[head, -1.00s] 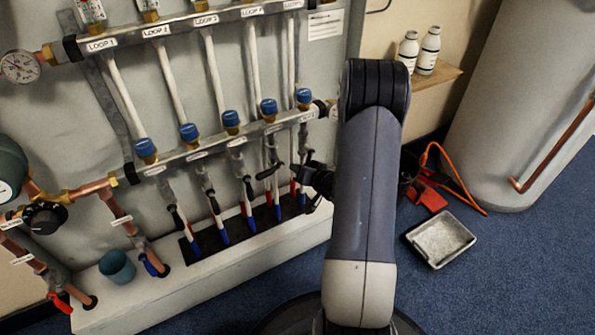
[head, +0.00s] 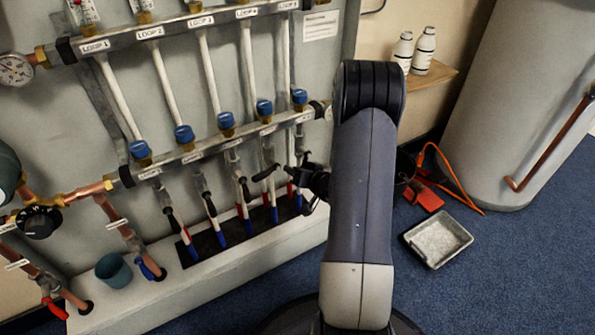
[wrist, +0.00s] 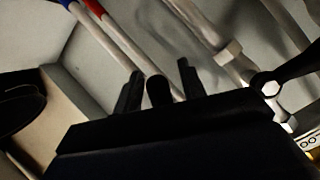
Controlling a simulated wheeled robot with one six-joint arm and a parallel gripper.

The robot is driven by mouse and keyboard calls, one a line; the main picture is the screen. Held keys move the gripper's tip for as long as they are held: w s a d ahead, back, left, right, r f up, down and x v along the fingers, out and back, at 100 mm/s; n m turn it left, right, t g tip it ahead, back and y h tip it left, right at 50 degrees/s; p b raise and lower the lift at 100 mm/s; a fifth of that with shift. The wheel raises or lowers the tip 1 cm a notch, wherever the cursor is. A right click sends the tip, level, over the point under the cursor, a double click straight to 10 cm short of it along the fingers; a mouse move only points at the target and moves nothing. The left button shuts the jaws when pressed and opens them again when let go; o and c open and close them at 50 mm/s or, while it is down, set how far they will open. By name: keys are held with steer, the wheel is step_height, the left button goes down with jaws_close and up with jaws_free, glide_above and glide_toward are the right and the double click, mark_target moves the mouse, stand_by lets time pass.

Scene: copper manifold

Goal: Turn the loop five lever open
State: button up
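The loop five valve is at the right end of the lower manifold bar, under the rightmost blue cap (head: 299,97). My gripper (head: 310,184) is just below it, by the lower pipes, partly hidden by my arm. In the wrist view the two dark fingers (wrist: 159,88) stand apart. A black rounded end, seemingly the loop five lever (wrist: 158,92), sits between them with narrow gaps on both sides. The rest of that lever is hidden behind my gripper. The neighbouring black lever (head: 265,173) sticks out crosswise.
Other black levers, such as loop three's (head: 246,190), hang along their pipes to the left. A white ledge (head: 235,244) runs below. A grey tray (head: 438,239) and an orange cable (head: 458,187) lie on the blue floor right of my arm.

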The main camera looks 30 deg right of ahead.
steer(key=p+v, duration=0.3)
steer(key=v, duration=0.8)
steer(key=shift+c, duration=0.5)
